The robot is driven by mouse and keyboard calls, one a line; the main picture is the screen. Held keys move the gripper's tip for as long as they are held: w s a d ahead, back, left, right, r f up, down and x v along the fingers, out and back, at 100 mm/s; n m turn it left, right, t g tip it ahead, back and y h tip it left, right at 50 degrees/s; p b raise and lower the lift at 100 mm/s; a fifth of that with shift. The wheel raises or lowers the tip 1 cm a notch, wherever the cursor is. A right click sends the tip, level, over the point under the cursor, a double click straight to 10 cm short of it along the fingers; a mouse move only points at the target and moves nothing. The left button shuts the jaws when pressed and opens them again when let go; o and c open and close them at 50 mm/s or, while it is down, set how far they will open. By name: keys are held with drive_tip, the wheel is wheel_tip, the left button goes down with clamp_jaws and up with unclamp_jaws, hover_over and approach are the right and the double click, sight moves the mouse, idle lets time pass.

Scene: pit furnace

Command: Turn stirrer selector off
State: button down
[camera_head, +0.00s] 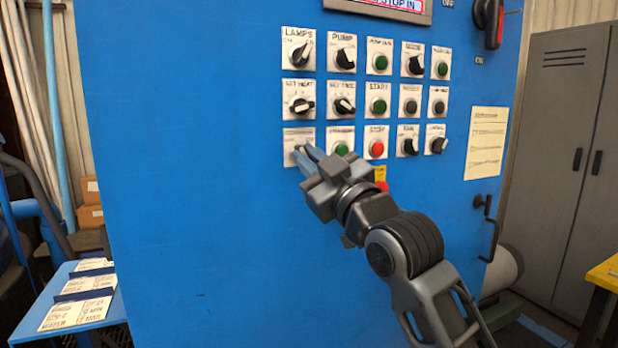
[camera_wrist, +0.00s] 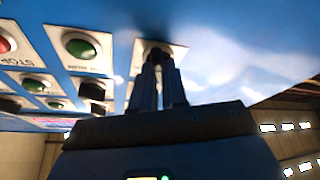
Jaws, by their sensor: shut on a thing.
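The stirrer selector is most likely the knob on the bottom-left label plate (camera_head: 297,136) of the blue control panel; the plate's lettering is too small to read. My gripper (camera_head: 303,152) is at this plate, its fingers closed together on the knob. In the wrist view the fingers (camera_wrist: 160,75) reach the dark selector knob (camera_wrist: 156,54) on its white plate (camera_wrist: 178,54). The knob is mostly hidden by the fingers, so I cannot tell its position.
A green button (camera_head: 341,150) sits right beside my gripper, with a red stop button (camera_head: 377,149) further right. Other knobs and buttons fill the rows above. A red knob (camera_head: 382,186) is just behind my wrist. The panel's left side (camera_head: 180,180) is bare.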

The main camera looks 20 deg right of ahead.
drive_tip(key=shift+n+b, duration=0.45)
drive_tip(key=shift+n, duration=0.15)
drive_tip(key=c, duration=1.2)
unclamp_jaws()
drive_tip(key=shift+o, duration=0.2)
drive_tip(key=shift+s+f, duration=0.1)
drive_tip(key=b+v, duration=0.2)
drive_tip(key=v, duration=0.5)
drive_tip(key=shift+s+d+b, duration=0.15)
drive_tip(key=shift+s+b, duration=0.1)
drive_tip(key=shift+b, duration=0.05)
